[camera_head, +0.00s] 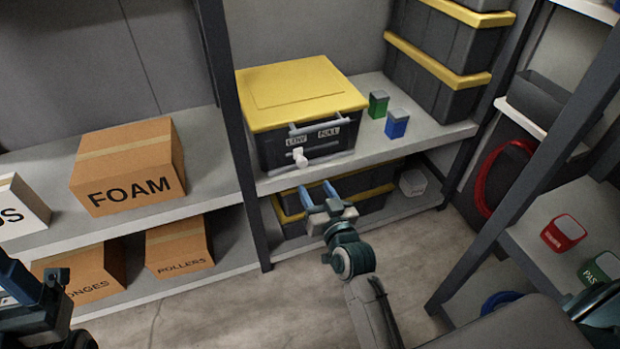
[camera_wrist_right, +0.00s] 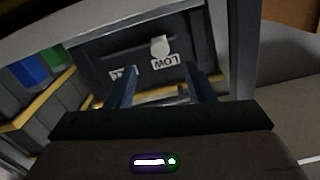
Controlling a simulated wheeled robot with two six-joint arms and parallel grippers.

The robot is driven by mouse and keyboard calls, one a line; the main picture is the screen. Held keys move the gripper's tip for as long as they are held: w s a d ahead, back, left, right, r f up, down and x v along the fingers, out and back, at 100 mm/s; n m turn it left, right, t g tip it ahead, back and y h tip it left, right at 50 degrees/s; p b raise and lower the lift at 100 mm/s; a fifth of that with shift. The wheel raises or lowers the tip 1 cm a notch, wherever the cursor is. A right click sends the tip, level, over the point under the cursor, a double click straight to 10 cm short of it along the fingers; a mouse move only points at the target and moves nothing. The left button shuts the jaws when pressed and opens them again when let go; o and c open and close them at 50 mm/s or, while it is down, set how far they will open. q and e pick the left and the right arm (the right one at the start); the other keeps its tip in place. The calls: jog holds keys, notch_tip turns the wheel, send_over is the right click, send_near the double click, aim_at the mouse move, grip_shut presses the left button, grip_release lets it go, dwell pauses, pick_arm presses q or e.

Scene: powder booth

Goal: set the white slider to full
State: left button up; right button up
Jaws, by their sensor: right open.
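The white slider (camera_head: 300,157) is a small pale knob on the dark front of a yellow-lidded bin (camera_head: 300,92). It sits near the LOW label (camera_head: 296,141), toward the left of its slot; the FULL label (camera_head: 329,133) is to its right. The slider also shows in the right wrist view (camera_wrist_right: 160,46), where the labels appear upside down. My right gripper (camera_head: 318,190) is open and empty, in front of and below the slider, apart from it. My left gripper (camera_head: 22,284) is partly cut off at the lower left, far from the bin; its opening is unclear.
The bin stands on a grey shelf (camera_head: 420,141) between dark uprights. Green (camera_head: 378,104) and blue (camera_head: 396,124) containers stand to its right. A FOAM box (camera_head: 130,165) is to the left. A rack (camera_head: 560,235) stands at the right. The floor in front is clear.

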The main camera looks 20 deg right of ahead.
aim_at(304, 164)
jog(key=w, duration=0.3)
jog(key=w+b, duration=0.1)
jog(key=w, duration=0.3)
jog(key=w+b, duration=0.1)
jog(key=w, duration=0.2)
jog(key=shift+w+r, duration=0.25)
jog(key=shift+w, duration=0.1)
grip_shut()
